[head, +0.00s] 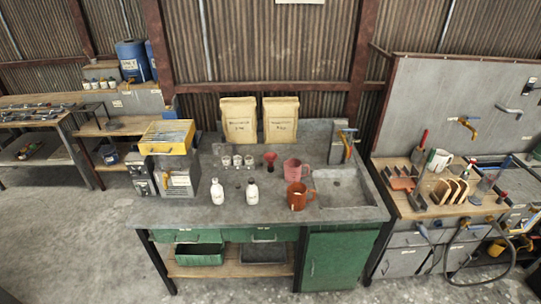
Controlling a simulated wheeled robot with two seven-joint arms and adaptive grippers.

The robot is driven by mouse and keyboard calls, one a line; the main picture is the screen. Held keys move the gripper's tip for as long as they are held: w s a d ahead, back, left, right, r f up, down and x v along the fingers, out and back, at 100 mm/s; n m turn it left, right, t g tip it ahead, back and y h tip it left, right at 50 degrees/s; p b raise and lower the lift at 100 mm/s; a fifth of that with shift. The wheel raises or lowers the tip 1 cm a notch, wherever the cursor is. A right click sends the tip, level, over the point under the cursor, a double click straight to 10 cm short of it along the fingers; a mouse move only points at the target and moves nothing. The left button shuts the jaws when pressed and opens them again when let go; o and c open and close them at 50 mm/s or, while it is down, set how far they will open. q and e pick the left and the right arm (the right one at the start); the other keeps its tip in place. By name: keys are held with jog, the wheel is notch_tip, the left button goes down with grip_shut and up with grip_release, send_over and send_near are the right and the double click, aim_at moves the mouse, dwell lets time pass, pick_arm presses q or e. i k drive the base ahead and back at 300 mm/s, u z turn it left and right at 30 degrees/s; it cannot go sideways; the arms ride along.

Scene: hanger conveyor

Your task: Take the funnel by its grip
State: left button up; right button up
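A small red funnel (270,157) stands near the middle of the grey workbench top (240,208). Its wide mouth is at the top and a darker part is below. It is too small to tell which part is its grip. A pink-red mug (291,168) stands close to its right, and several small white cups (237,161) stand to its left. Neither of my grippers shows in the head view.
Two white bottles (217,192) and an orange-red jug (297,195) stand in front of the funnel. Two paper sacks (239,120) stand behind. The front bench strip is clear.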

aim_at(270, 158)
jog(key=u, duration=0.1)
jog(key=i, duration=1.65)
jog(key=u, duration=0.25)
